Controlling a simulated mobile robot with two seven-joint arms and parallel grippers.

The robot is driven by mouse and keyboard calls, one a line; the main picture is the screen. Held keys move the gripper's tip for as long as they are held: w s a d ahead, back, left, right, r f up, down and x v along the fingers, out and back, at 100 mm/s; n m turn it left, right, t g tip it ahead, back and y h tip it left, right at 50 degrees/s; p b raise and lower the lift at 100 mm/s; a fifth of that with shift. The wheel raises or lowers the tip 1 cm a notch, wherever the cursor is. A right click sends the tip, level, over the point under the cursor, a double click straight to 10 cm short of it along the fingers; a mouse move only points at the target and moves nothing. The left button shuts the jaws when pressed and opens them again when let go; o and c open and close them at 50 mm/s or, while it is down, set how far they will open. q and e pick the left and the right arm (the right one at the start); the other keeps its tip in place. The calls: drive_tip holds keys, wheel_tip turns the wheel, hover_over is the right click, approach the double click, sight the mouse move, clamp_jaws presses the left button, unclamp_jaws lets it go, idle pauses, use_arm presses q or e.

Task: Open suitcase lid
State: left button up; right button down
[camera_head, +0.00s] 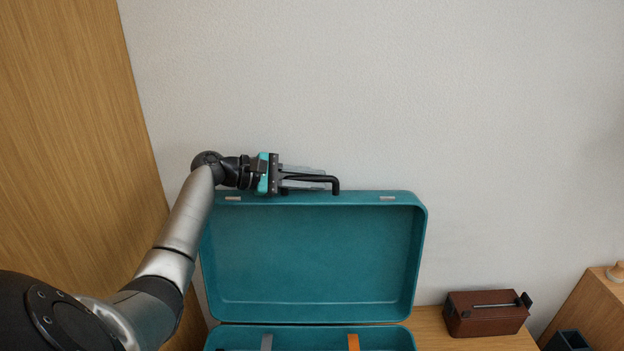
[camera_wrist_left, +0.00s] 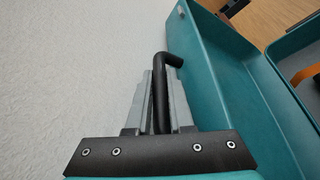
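The teal suitcase has its lid (camera_head: 318,255) standing upright against the wall, its hollow inside facing me. The suitcase base (camera_head: 310,338) shows only at the bottom edge, with a grey and an orange strap. A black handle (camera_head: 336,183) sits on the lid's top edge. My left gripper (camera_head: 308,178) lies level along that edge, its grey fingers on both sides of the handle bar. In the left wrist view the handle (camera_wrist_left: 172,60) runs between the fingers (camera_wrist_left: 160,95), which look closed on it, beside the teal lid (camera_wrist_left: 225,75). My right gripper is out of view.
A brown box (camera_head: 486,316) with a handle stands on the wooden surface right of the suitcase. A dark open container (camera_head: 567,341) and a wooden block (camera_head: 590,308) are at the far right. A wooden panel (camera_head: 75,130) rises at left. The wall is close behind the lid.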

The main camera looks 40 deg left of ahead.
use_arm(q)
clamp_jaws()
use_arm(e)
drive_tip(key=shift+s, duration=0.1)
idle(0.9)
